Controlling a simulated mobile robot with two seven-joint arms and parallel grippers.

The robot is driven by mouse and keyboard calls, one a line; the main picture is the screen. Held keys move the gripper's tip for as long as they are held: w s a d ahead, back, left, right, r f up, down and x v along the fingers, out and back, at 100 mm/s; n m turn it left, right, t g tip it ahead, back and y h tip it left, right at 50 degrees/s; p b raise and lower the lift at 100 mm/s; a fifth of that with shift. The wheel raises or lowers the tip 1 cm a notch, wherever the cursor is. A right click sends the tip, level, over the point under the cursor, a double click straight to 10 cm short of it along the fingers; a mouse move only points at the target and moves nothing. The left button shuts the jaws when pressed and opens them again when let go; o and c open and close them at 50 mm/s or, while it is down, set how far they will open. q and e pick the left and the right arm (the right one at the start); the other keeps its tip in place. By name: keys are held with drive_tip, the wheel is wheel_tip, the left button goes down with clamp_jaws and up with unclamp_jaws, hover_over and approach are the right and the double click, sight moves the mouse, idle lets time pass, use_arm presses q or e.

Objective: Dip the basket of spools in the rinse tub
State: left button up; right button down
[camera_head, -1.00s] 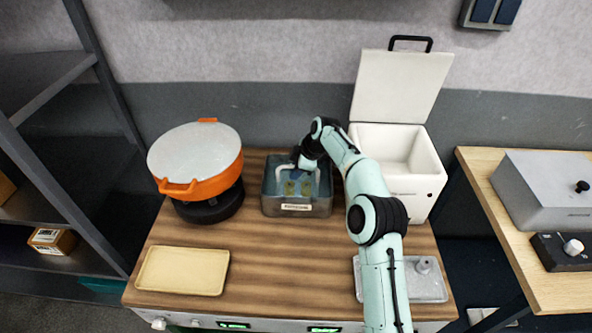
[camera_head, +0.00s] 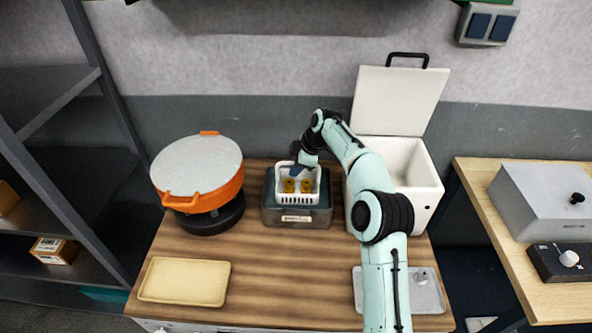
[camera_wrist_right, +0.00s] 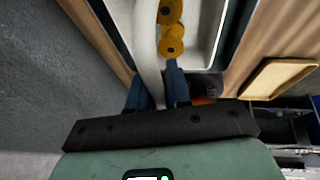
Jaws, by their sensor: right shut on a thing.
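My right gripper (camera_head: 301,165) is shut on the handle of the white basket (camera_head: 297,199). The handle also shows between the blue fingers in the right wrist view (camera_wrist_right: 158,92). The basket holds yellow-orange spools (camera_head: 305,186), seen too in the wrist view (camera_wrist_right: 171,30). The basket is upright above the grey rinse tub (camera_head: 268,216), largely covering its opening. Whether its bottom is clear of the water cannot be told. My left gripper is not in view.
An orange pot (camera_head: 222,192) with a pale lid stands left of the tub. A white box (camera_head: 428,195) with its lid raised stands close on the right. A yellow tray (camera_head: 185,281) lies at front left and a grey tray (camera_head: 431,296) at front right.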

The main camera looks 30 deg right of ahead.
drive_tip(key=shift+r, duration=2.95)
drive_tip(key=shift+r, duration=0.1)
drive_tip(key=shift+r, duration=1.4)
